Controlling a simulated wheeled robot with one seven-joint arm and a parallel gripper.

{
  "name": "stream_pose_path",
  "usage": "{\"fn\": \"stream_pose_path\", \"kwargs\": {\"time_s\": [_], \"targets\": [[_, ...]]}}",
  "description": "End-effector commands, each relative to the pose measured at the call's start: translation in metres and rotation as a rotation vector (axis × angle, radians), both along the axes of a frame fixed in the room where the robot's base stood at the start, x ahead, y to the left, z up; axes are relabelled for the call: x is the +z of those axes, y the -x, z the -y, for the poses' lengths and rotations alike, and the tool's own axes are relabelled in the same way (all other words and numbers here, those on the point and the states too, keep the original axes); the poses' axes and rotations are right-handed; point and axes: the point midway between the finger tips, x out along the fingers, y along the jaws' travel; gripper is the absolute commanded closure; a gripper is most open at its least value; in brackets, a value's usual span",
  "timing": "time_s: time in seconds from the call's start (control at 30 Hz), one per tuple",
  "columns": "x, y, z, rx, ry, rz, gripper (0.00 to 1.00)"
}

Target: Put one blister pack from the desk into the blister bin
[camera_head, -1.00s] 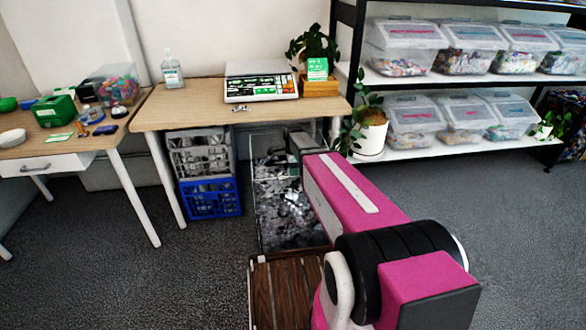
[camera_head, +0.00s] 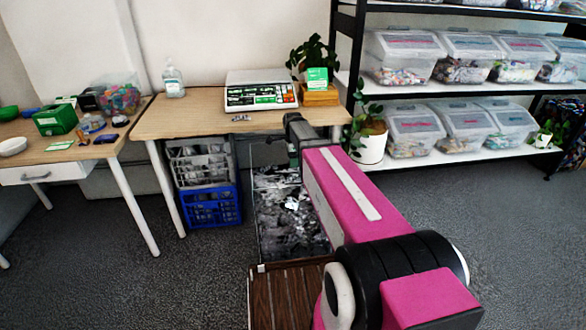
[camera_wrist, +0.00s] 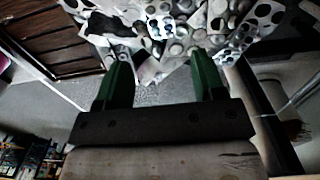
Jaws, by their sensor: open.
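The blister bin (camera_head: 258,238) is a tall, clear-sided container on the floor in front of the desk, filled with silvery blister packs. A small blister pack (camera_head: 241,118) lies on the front part of the wooden desk (camera_head: 185,118), below the scale. My gripper (camera_head: 292,122) is near the desk's front edge, above the far side of the bin; its fingertips are hard to make out there. In the wrist view its two green fingers (camera_wrist: 163,72) are apart with nothing held between them. Loose blister packs (camera_wrist: 165,28) fill the top of that view, beyond the fingertips.
A scale (camera_head: 260,92), a sanitiser bottle (camera_head: 173,82) and a potted plant (camera_head: 314,52) stand on the desk. Stacked crates (camera_head: 210,205) are under it. A slatted brown surface (camera_head: 290,295) is in front of the bin. Shelves with clear boxes (camera_head: 415,130) stand right.

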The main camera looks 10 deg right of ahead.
Motion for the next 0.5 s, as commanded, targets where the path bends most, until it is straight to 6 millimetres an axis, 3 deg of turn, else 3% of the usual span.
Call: {"fn": "stream_pose_path", "kwargs": {"time_s": [0.2,0.5], "targets": [[0.02,0.0,0.0,0.0,0.0,0.0,0.37],[0.023,0.0,0.0,0.0,0.0,0.0,0.37]]}}
